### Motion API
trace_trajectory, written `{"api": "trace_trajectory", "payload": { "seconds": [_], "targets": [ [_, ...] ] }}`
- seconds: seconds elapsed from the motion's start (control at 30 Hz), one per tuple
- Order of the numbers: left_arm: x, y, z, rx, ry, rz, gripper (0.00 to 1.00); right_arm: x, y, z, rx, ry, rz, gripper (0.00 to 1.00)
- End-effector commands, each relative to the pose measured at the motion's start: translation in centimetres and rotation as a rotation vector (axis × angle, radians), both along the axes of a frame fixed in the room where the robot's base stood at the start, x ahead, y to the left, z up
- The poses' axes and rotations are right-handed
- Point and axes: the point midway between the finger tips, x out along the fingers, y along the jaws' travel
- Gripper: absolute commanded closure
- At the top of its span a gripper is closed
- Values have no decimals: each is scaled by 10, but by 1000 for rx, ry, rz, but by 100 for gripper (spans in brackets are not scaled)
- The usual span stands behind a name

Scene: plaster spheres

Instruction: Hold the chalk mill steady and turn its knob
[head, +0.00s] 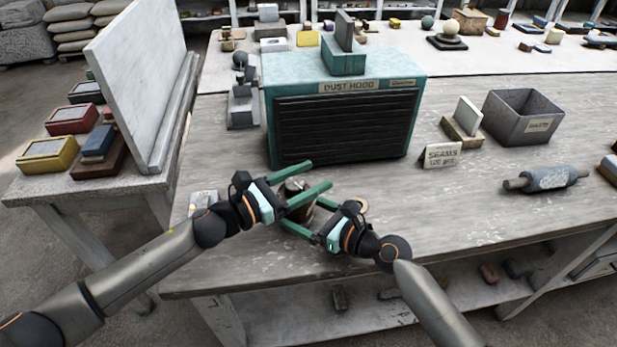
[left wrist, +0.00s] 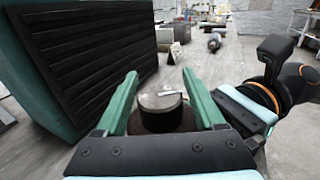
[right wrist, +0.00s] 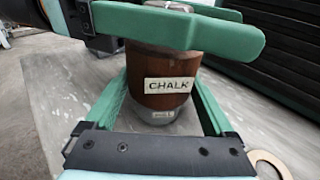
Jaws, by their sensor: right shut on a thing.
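The chalk mill (head: 297,187) stands upright on the bench near the front edge, partly hidden by my grippers. In the right wrist view its brown wooden body (right wrist: 168,72) bears a CHALK label above a grey base. My right gripper (head: 302,213) is shut on the lower body, one finger on each side. The knob (left wrist: 160,103) is a dark round top with a pale strip across it in the left wrist view. My left gripper (head: 319,176) is open, its fingers on either side of the knob with gaps showing. A left finger hides part of the mill's top in the right wrist view.
The teal dust hood (head: 342,125) stands close behind the mill. A flat tan ring (head: 361,206) lies right of it. Farther right are a SEAMS card (head: 441,155), a grey bin (head: 522,117) and a roller (head: 547,179). The bench front right of the grippers is clear.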

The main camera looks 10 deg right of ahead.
Motion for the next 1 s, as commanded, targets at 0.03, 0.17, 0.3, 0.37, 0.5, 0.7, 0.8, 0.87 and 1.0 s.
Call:
{"api": "trace_trajectory", "payload": {
  "seconds": [0.03,0.17,0.3,0.37,0.5,0.7,0.8,0.87,1.0],
  "targets": [
    [0,0,0,0,0,0,36,0,0,0,0,1,0,69],
    [0,0,0,0,0,0,51,0,0,0,0,1,0,69],
    [0,0,0,0,0,0,67,0,0,0,0,1,0,69],
    [0,0,0,0,0,0,73,0,0,0,0,2,1,69],
    [0,0,0,0,0,0,89,0,0,0,0,2,1,69],
    [0,0,0,0,0,0,100,0,0,0,0,1,0,69],
    [0,0,0,0,0,-4,100,0,0,0,0,1,0,69],
    [0,0,0,0,-1,-12,100,0,0,0,0,1,0,69],
    [0,-1,1,-1,-4,-52,100,0,0,0,1,2,1,69]
  ]
}}
